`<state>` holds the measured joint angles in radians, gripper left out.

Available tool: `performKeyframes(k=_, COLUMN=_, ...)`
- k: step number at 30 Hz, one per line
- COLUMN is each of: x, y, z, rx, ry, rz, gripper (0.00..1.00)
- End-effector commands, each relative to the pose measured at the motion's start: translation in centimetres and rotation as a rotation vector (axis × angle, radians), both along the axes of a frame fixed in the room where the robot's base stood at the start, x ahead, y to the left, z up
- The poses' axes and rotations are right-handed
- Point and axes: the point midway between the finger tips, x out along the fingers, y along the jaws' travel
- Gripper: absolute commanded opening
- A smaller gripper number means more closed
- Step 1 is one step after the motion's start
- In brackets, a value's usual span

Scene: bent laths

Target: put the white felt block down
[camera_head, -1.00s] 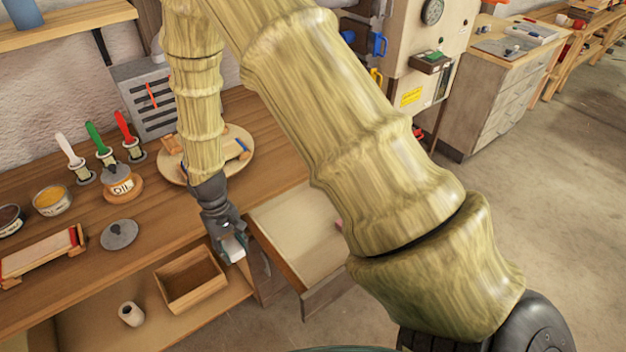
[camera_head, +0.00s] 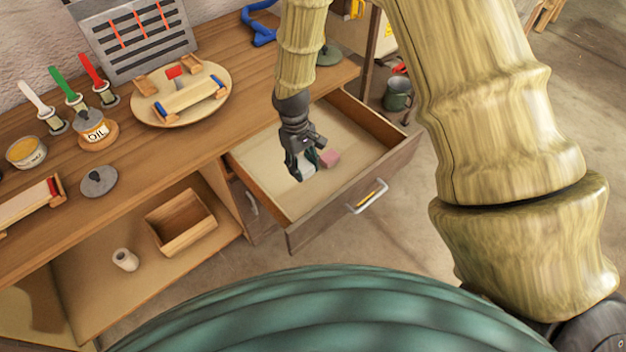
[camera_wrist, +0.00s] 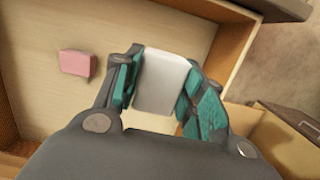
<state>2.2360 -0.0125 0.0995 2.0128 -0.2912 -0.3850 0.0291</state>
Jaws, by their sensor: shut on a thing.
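My gripper (camera_head: 304,171) is shut on the white felt block (camera_wrist: 161,82), with its teal-padded fingers on both sides of it in the wrist view. In the head view the white block (camera_head: 302,173) shows only in part, below the fingers. Both are over the open drawer (camera_head: 262,188) under the workbench. A pink block (camera_wrist: 76,63) lies on the drawer floor, apart from the white block, and it also shows in the head view (camera_head: 330,158). I cannot tell exactly how high the white block is above the drawer floor.
The workbench (camera_head: 228,112) carries a round board (camera_head: 222,75) with a lath jig, an oil can (camera_head: 93,125), brushes and a grey lid (camera_head: 98,180). A wooden box (camera_head: 181,222) and a white cup (camera_head: 125,259) stand on the lower shelf. Most of the drawer floor is bare.

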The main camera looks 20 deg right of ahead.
Motion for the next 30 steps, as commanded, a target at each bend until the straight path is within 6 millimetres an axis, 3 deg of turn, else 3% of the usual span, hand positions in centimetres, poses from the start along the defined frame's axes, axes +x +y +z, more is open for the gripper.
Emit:
performKeyframes(k=12, x=3.4, y=-1.1, z=-2.6, rx=-0.001, ry=-0.002, rz=0.994, gripper=0.1)
performKeyframes(k=18, x=5.0, y=-1.5, z=-3.0, rx=0.0, ry=-0.003, rz=1.372, gripper=0.1)
performKeyframes(k=24, x=5.8, y=-1.6, z=-3.1, rx=-0.001, ry=-0.001, rz=1.561, gripper=0.1)
performKeyframes(k=30, x=6.0, y=-1.6, z=-3.0, rx=-0.001, ry=0.0, rz=1.597, gripper=0.1)
